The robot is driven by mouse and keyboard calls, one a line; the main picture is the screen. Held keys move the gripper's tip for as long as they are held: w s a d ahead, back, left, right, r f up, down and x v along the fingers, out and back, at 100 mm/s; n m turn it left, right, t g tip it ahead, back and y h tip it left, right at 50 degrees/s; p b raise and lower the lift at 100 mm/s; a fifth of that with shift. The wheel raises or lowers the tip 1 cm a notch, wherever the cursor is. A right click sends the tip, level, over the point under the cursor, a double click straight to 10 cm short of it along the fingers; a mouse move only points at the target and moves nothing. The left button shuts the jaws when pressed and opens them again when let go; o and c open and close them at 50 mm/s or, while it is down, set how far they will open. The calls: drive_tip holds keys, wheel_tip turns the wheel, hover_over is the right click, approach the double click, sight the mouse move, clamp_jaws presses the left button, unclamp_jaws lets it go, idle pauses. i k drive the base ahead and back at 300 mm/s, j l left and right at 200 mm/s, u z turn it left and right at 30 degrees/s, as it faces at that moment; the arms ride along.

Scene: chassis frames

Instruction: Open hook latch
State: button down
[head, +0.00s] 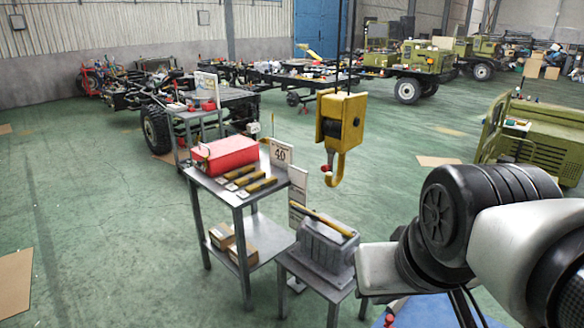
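A yellow crane hook block (343,115) hangs from dark lines in the middle of the head view. Its curved hook (340,170) points down, with the open side to the left. A small part near the hook's mouth may be the latch; it is too small to tell whether it is open or shut. My arm comes in from the right with white links and a black joint, to the right of and below the hook, apart from it. My gripper is not visible.
Below the hook stands a small metal table with a grey ribbed metal part (325,247) and a yellow-handled tool on it. To the left, a metal cart (243,200) holds a red toolbox (226,154). Green vehicles stand behind. Green floor is clear right of the hook.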

sight(325, 168)
drive_tip(key=i+j+u, duration=0.1)
drive_tip(key=i, duration=0.4)
drive_tip(key=i+j+u, duration=0.1)
drive_tip(key=i+j, duration=0.15)
drive_tip(key=i, duration=0.25)
drive_tip(key=i+z, duration=0.1)
drive_tip(key=k+u, duration=0.1)
